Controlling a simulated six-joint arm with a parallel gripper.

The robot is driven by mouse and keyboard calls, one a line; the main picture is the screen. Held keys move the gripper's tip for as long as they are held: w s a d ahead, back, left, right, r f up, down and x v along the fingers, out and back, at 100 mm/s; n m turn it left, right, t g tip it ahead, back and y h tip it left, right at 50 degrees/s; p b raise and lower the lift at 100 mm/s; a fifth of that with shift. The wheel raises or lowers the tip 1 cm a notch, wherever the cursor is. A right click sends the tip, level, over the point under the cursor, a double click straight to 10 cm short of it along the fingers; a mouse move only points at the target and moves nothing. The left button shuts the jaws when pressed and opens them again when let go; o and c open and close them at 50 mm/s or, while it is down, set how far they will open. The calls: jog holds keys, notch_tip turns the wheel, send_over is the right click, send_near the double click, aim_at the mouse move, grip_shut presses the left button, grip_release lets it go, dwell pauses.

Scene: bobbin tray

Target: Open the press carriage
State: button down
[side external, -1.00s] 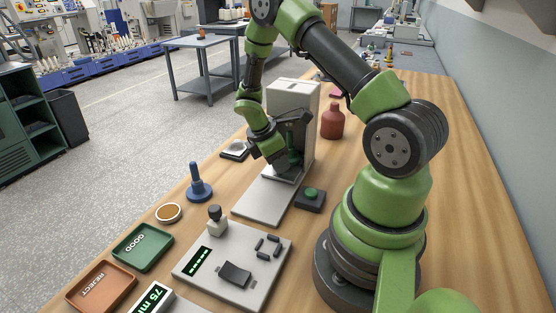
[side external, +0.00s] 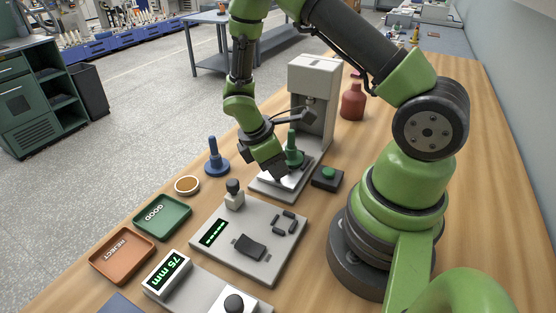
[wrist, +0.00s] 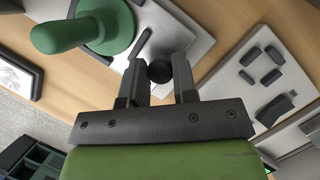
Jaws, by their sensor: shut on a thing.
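The white press (side external: 314,85) stands at the back of the wooden bench. Its carriage plate lies low over the pale base (side external: 262,191), out in front of the column. A green bobbin-like piece (side external: 292,155) with a wide round foot stands upright on the carriage; it also shows at the upper left of the wrist view (wrist: 100,25). My gripper (wrist: 160,75) is shut on the black ball knob (wrist: 159,70) at the carriage's front. In the side view my gripper (side external: 279,174) sits low over the base and hides the knob.
A dark box with a green button (side external: 328,177) stands close right of the base. A grey panel (side external: 248,240) with a white-and-black knob (side external: 233,194) lies in front. A blue piece (side external: 215,158) stands to the left. A red bottle (side external: 353,102) stands behind right.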

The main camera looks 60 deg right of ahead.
jog(key=c, duration=0.9)
grip_release()
jog(key=v, duration=1)
jog(key=s+a+r+m+t+y, duration=0.2)
jog(key=s+r+m+t, duration=0.3)
jog(key=r, duration=0.4)
jog(key=s+a+r+m+t+y, duration=0.3)
jog(key=s+a+r+m+t, duration=0.2)
jog(key=s+r+m, duration=0.2)
jog(key=shift+r+m, duration=0.6)
jog(key=shift+r, duration=0.35)
